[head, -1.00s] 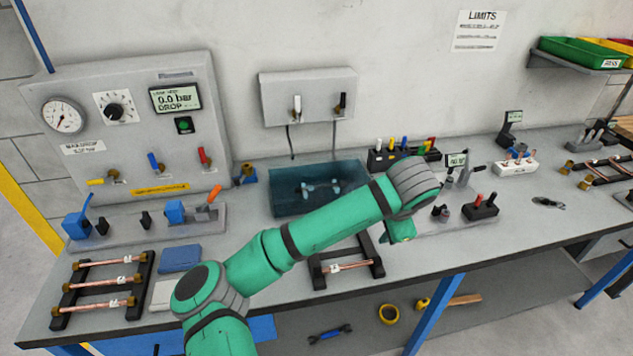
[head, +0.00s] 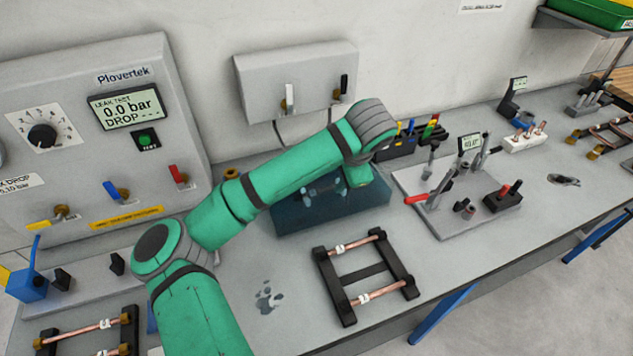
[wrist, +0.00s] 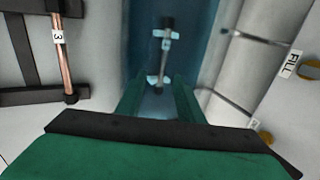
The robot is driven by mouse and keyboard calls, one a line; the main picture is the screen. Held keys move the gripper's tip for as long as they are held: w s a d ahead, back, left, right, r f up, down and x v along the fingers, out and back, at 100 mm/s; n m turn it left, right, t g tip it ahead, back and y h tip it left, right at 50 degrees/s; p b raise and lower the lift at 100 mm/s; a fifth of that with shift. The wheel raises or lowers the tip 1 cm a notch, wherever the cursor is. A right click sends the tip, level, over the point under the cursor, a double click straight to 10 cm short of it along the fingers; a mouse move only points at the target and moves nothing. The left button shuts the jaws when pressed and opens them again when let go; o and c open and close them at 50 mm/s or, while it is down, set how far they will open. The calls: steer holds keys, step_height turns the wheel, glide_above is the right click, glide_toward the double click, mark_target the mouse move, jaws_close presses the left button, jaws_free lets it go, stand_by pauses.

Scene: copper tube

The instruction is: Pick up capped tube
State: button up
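Copper tubes with white number tags lie in racks. In the head view, an upper tube (head: 357,245) and a lower tube (head: 380,293) span the black middle rack (head: 348,310). Another tube (head: 88,332), with brass-coloured ends, lies in the left rack at the bottom left. The wrist view shows a tube tagged 3 (wrist: 64,72) left of my gripper, with a dark end. I cannot tell whether the middle-rack tubes are capped. My gripper (wrist: 158,90) is open and empty, fingers apart over the blue water tank (head: 300,220); the arm partly hides it in the head view.
A grey holder with pale blue clamps (wrist: 160,58) sits in the tank. The leak-test panel (head: 110,110) stands at the left, and a grey valve box (head: 295,70) is behind the tank. A plate with posts (head: 440,215) is to the right. Bench front is clear around the middle rack.

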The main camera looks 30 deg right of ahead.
mark_target(327, 188)
steer(key=shift+w+x, duration=0.15)
steer(key=shift+x, duration=2.45)
steer(key=shift+w+x, duration=0.15)
steer(key=shift+x, duration=2.4)
steer(key=shift+r, duration=0.15)
steer(key=shift+d, duration=0.1)
jaws_close()
